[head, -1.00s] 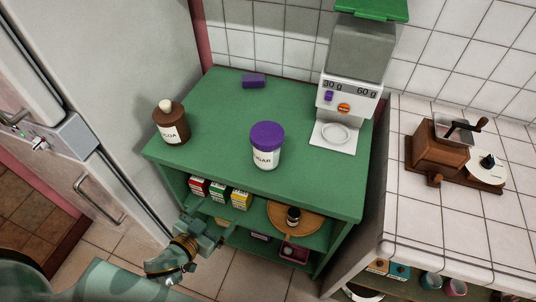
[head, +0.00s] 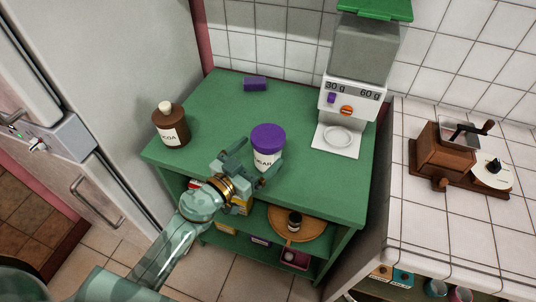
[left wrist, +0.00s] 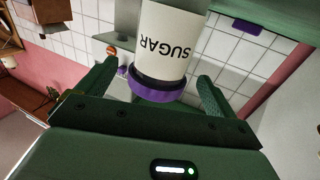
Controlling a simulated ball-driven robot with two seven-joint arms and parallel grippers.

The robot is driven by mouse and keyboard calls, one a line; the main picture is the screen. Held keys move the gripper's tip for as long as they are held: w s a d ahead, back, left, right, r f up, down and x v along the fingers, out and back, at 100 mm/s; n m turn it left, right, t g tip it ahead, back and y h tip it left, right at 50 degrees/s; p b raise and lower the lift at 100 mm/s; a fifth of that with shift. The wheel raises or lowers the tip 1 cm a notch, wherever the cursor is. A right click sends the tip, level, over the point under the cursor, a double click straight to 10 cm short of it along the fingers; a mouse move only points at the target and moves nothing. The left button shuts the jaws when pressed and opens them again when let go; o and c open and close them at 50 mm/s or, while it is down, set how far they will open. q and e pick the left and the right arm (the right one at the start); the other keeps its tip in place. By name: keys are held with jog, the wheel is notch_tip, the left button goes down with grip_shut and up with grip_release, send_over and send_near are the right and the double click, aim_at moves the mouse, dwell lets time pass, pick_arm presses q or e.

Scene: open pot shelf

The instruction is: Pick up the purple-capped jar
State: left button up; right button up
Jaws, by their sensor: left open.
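The purple-capped jar (head: 267,146) is white, labelled SUGAR, and stands upright on the green shelf top near its front edge. My left gripper (head: 254,168) is at the front left of the jar, its fingers pointing toward it and partly covering its lower side. In the left wrist view the jar (left wrist: 165,48) appears upside down, between the two spread, open fingers (left wrist: 155,82). I cannot tell whether either finger touches it. My right gripper is not in view.
A brown cocoa bottle (head: 170,125) stands left on the shelf top (head: 215,110). A purple block (head: 255,83) lies at the back. A white dispenser scale (head: 348,105) stands back right. A tiled counter (head: 420,220) with a coffee grinder (head: 443,150) is at right.

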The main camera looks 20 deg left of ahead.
aim_at(268, 143)
pick_arm(q)
jog(key=x, duration=0.5)
jog(key=shift+a+b, duration=0.1)
jog(key=shift+b, duration=0.25)
jog(key=c, duration=1.2)
jog(key=shift+c, duration=0.8)
jog(key=shift+r, duration=0.1)
